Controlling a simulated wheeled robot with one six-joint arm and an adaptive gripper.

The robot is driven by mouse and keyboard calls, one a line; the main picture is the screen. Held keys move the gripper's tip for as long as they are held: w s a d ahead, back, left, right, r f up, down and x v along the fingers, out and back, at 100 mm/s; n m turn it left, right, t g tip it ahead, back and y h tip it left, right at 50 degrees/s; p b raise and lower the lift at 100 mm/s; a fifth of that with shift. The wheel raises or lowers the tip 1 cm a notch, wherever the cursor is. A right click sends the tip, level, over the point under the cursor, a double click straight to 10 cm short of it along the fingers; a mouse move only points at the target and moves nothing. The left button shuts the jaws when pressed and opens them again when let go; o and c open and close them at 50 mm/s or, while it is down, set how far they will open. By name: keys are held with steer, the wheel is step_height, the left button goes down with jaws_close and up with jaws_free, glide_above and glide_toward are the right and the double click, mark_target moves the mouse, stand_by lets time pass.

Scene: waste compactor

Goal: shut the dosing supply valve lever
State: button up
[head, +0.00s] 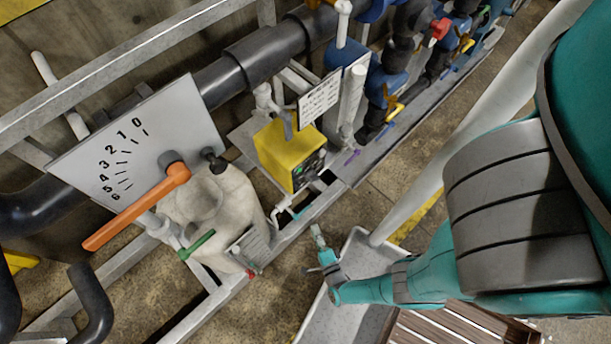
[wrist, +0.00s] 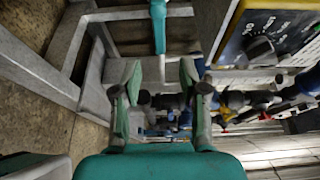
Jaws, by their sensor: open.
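A green lever (head: 196,245) sits low on the front of the pale tank (head: 215,205) in the head view. No label I can read marks it as the dosing supply valve. A short teal piece (head: 296,212) shows on thin pipework below the yellow dosing unit. In the wrist view a teal, bar-like part (wrist: 158,27) stands straight ahead, above the gap between my fingers; I cannot tell which of the two it is. My gripper (head: 314,252) is open and empty, right of the tank and below the yellow unit. It also shows in the wrist view (wrist: 159,90), apart from the teal part.
An orange lever (head: 140,205) crosses a numbered scale plate (head: 130,150). The yellow unit (head: 285,155) shows its knob at upper right in the wrist view. Grey metal frame rails (head: 185,330) run beside my gripper. A grey tray (head: 345,320) lies below my arm.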

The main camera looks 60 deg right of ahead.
mark_target(306, 208)
steer(key=shift+w+d, duration=0.4)
steer(key=shift+x, duration=4.45)
steer(key=shift+c, duration=0.3)
jaws_close()
